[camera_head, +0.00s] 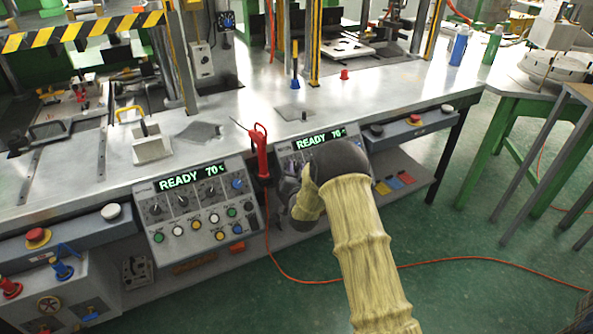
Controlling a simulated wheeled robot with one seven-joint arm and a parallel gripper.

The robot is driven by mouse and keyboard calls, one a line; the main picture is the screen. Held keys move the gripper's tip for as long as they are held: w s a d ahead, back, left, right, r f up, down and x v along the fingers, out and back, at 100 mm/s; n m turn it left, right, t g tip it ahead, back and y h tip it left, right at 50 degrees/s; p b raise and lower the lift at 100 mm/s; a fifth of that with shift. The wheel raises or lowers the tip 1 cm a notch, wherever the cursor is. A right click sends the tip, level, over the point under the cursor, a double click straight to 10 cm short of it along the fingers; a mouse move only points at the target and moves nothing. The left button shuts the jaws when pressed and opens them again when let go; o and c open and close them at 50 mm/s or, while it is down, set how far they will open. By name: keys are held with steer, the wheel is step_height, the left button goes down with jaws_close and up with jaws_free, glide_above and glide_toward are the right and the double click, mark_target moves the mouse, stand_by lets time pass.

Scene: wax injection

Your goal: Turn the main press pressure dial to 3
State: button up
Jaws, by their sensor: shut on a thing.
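Two control panels hang on the bench front, each with a lit display reading "READY 70". The left panel (195,208) shows several black dials, a blue knob and coloured buttons. The right panel (290,152) is largely covered by my arm in its yellow sleeve. My gripper (288,190) is at the left part of the right panel, low among its controls. It is shut on a dial there, mostly hidden by my wrist. I cannot read the dial's label, pointer or setting, nor tell which panel belongs to the main press.
A red-handled tool (261,150) with a cord hangs between the panels, close to my gripper. Red stop buttons (414,119) sit on the bench front. The metal bench (350,100) carries fixtures and bottles. An orange cable (450,259) crosses the green floor.

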steer(key=shift+d+f+n+y+b, duration=0.15)
steer(key=shift+f+n+y+b, duration=0.05)
steer(key=shift+n+y+b, duration=0.5)
steer(key=shift+d+f+n+y+b, duration=0.15)
steer(key=shift+n+y+b, duration=0.45)
steer(key=shift+n, duration=0.3)
steer(key=n+y+b, duration=0.2)
steer(key=n, duration=0.1)
steer(key=shift+d+n+y, duration=0.1)
steer(key=shift+n+y, duration=0.2)
steer(key=shift+n, duration=0.1)
steer(key=n+g+y+b, duration=0.1)
steer(key=n+y, duration=0.1)
steer(key=n+g+y+b, duration=0.1)
steer(key=n+y, duration=0.1)
steer(key=n, duration=0.1)
steer(key=shift+w+d, duration=0.15)
steer(key=shift+d, duration=0.05)
steer(key=shift+d+r+n+g+y+b, duration=0.1)
steer(key=shift+n+g+y+b, duration=0.1)
steer(key=shift+n+g+y, duration=0.65)
steer(key=shift+r+n+g+y+b, duration=0.15)
steer(key=shift+n+g+y, duration=0.15)
steer(key=shift+n, duration=1.05)
steer(key=o, duration=1)
steer(key=shift+c, duration=0.2)
